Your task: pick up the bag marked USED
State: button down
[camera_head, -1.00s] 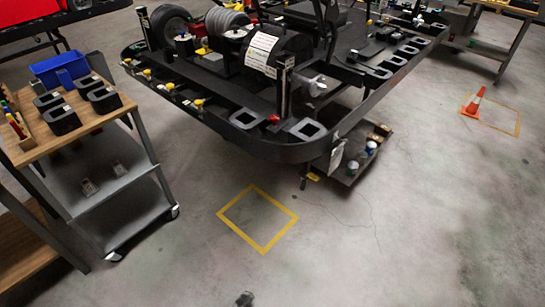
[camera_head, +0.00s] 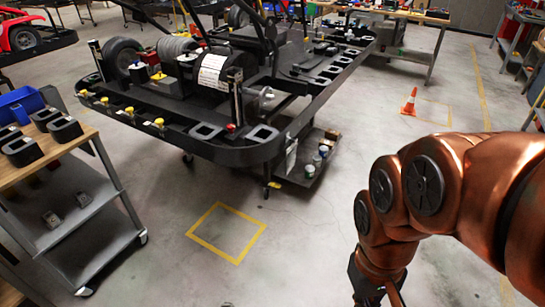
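No lettering that reads USED can be made out in this view. Two small grey items with pale labels, one nearer the front (camera_head: 52,219) and one farther back (camera_head: 83,199), lie on the grey lower shelf of the cart at left. They may be small bags, but their print is too small to read. My gripper (camera_head: 376,296) hangs at the bottom edge, right of centre, far from that cart. Its fingertips are cut off by the frame, so its opening is hidden.
The cart's wooden top (camera_head: 52,160) carries black holders and a blue bin (camera_head: 20,104). A kart on a black stand (camera_head: 225,150) fills the upper middle. A yellow floor square (camera_head: 190,233) is empty. An orange cone (camera_head: 409,101) stands at right. Open floor lies between.

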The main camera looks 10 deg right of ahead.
aim_at(291, 152)
jog(key=k, duration=0.5)
jog(key=z, duration=0.85)
jog(key=i, duration=0.9)
jog(key=u, duration=2.6)
jog(key=i, duration=0.45)
jog(key=z, duration=0.05)
